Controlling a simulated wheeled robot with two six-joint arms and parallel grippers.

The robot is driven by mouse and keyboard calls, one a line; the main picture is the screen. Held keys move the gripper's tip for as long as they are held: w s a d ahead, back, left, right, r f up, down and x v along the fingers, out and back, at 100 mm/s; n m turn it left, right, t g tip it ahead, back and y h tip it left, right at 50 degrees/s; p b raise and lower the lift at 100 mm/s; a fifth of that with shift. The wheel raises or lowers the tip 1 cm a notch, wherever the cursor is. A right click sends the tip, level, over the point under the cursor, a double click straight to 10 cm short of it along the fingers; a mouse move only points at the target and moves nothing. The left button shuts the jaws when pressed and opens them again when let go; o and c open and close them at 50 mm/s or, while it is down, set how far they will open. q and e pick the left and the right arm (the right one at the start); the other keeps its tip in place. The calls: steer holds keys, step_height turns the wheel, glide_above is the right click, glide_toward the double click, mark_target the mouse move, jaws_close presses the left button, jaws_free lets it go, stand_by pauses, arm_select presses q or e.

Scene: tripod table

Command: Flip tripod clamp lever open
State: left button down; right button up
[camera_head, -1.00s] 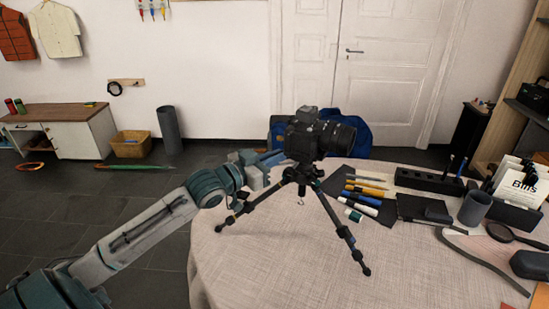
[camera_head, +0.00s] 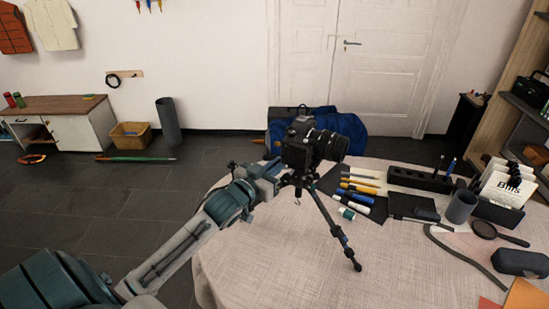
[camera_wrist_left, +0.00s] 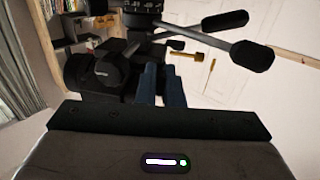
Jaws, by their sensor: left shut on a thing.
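A black camera (camera_head: 312,146) sits on a black tripod (camera_head: 332,226) on the round table. My left gripper (camera_head: 277,167) reaches the tripod head from the left, just below the camera. In the left wrist view its two blue fingers (camera_wrist_left: 162,84) are close together at the dark tripod head (camera_wrist_left: 95,72), shut on a small part of it. The gripped part is mostly hidden between the fingers. A black handle (camera_wrist_left: 243,55) sticks out farther right. My right gripper is not in view.
The round table (camera_head: 265,265) has a light cloth. Markers (camera_head: 360,190), a black holder (camera_head: 420,179), a grey cup (camera_head: 461,206) and a magnifier (camera_head: 487,231) lie right of the tripod. The cloth in front of the tripod is clear. A blue bag (camera_head: 350,130) is behind the table.

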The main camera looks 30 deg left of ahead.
arm_select(q)
steer(key=c, duration=1.6)
jaws_free()
steer(key=shift+o, duration=0.2)
steer(key=shift+f, duration=0.1)
